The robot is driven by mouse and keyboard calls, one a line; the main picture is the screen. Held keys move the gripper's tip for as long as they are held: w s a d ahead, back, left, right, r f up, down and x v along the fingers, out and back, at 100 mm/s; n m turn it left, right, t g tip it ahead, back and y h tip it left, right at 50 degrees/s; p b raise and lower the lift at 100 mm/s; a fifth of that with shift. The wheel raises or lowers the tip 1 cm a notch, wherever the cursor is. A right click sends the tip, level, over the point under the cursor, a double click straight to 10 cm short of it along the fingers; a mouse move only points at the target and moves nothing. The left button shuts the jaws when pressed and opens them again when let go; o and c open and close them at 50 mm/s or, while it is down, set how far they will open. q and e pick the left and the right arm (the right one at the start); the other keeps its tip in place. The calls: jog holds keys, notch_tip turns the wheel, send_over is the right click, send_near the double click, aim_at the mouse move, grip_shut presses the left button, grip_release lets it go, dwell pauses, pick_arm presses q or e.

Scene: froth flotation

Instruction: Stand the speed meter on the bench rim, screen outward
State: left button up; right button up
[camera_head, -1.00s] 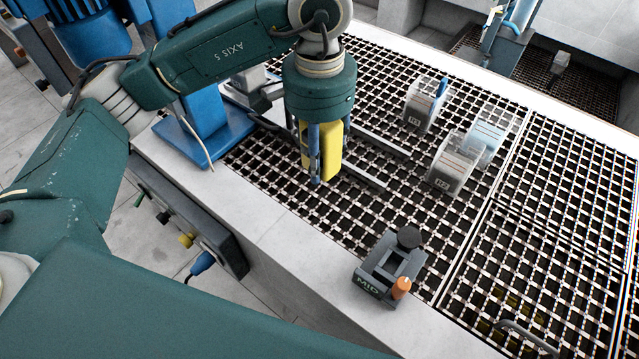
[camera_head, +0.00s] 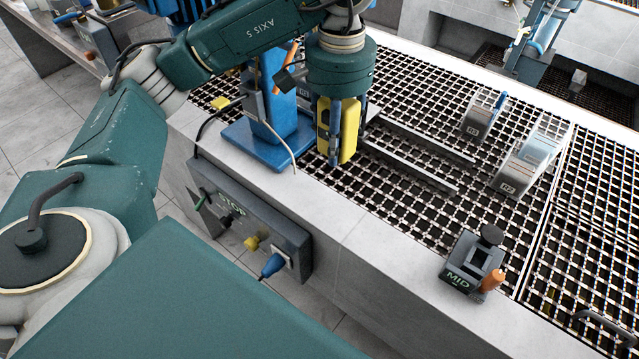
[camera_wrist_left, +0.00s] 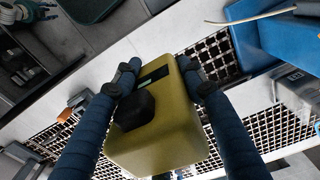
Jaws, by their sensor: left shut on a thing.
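The speed meter, a yellow box (camera_head: 348,132), hangs upright in my left gripper (camera_head: 335,150), above the grating close to the pale bench rim (camera_head: 310,212). My left gripper is shut on it, one finger on each side. In the left wrist view the yellow meter (camera_wrist_left: 158,125) sits between the two dark blue fingers (camera_wrist_left: 160,82). A black knob and a dark strip show on its faces there; I cannot tell which way the screen points. The bench rim also shows in the left wrist view (camera_wrist_left: 165,35). My right gripper is in neither view.
A blue stand (camera_head: 272,110) rises just left of the gripper. A grey holder marked MID (camera_head: 470,262) sits on the rim at the right. A switch box (camera_head: 248,220) hangs on the bench front. The rim between stand and holder is bare.

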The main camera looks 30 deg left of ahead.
pick_arm(q)
jog(key=f, duration=0.4)
jog(key=shift+w+d, duration=0.2)
jog(key=shift+d, duration=0.15)
notch_tip(320, 180, down, 4)
jog(key=p, duration=0.1)
send_over(334, 211)
notch_tip(334, 211, down, 8)
jog(key=shift+r, duration=0.25)
jog(key=shift+f, duration=0.25)
notch_tip(334, 211, down, 3)
jog(key=shift+s+f+p, duration=0.1)
jog(key=shift+f+p, duration=0.05)
jog(key=shift+p, duration=0.3)
jog(key=shift+f, duration=0.15)
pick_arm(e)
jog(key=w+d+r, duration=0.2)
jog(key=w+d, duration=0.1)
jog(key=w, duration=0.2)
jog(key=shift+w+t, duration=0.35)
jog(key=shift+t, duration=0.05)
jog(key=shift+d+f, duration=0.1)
